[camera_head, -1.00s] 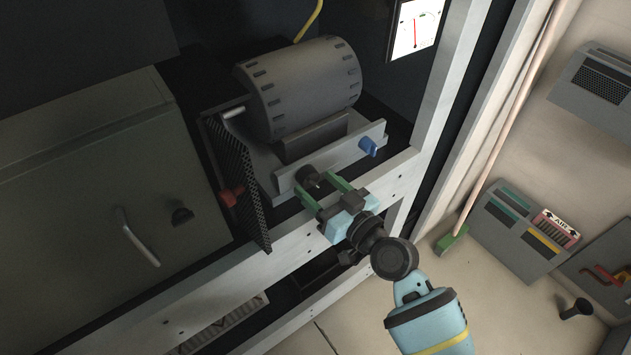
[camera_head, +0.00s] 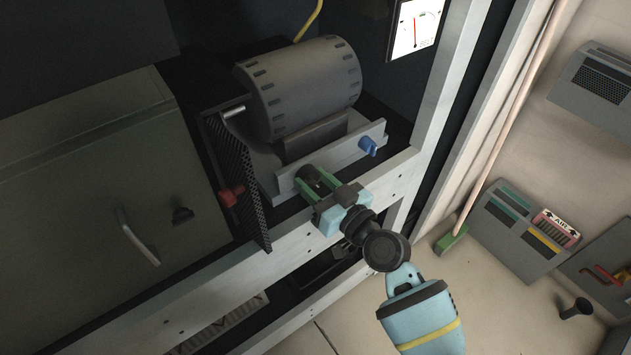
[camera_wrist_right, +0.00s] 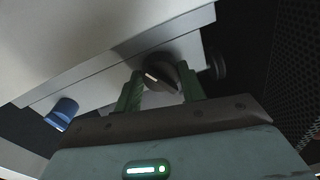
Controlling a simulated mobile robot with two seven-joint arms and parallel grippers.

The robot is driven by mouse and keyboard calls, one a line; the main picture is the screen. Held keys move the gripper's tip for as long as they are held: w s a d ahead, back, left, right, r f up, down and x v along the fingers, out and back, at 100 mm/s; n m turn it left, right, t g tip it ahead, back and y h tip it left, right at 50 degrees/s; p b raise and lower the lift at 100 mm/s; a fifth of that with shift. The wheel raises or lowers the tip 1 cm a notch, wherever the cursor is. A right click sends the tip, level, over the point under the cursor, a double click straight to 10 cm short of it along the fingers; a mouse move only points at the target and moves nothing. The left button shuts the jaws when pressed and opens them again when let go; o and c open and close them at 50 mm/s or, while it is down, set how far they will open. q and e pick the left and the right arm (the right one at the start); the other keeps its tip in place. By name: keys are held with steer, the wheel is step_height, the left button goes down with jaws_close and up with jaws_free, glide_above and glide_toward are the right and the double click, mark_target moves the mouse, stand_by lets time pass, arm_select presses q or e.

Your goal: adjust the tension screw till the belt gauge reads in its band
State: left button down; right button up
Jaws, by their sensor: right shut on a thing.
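The tension screw is a dark round knob (camera_head: 309,176) at the left end of the grey motor rail (camera_head: 345,158). My right gripper (camera_head: 318,181) is shut on this knob, a green finger on each side. In the right wrist view the knob (camera_wrist_right: 164,74) shows a pale mark on its face, between the green fingers. The belt gauge (camera_head: 417,26) is a white dial at the top right with a red needle standing about upright. A green arc shows near its top; its upper part is cut off by the frame. My left gripper is not in view.
A blue knob (camera_head: 367,146) sits at the rail's right end. A red knob (camera_head: 230,196) is beside the black mesh guard (camera_head: 237,180) left of the motor drum (camera_head: 298,88). The pale rack beam (camera_head: 392,178) runs close below my gripper.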

steer(key=shift+m, duration=0.3)
steer(key=m, duration=0.2)
steer(key=shift+f+m+b, duration=0.1)
steer(key=shift+m+b, duration=0.2)
steer(key=m, duration=0.5)
steer(key=shift+m, duration=0.3)
steer(key=shift+t, duration=0.3)
steer(key=o, duration=1)
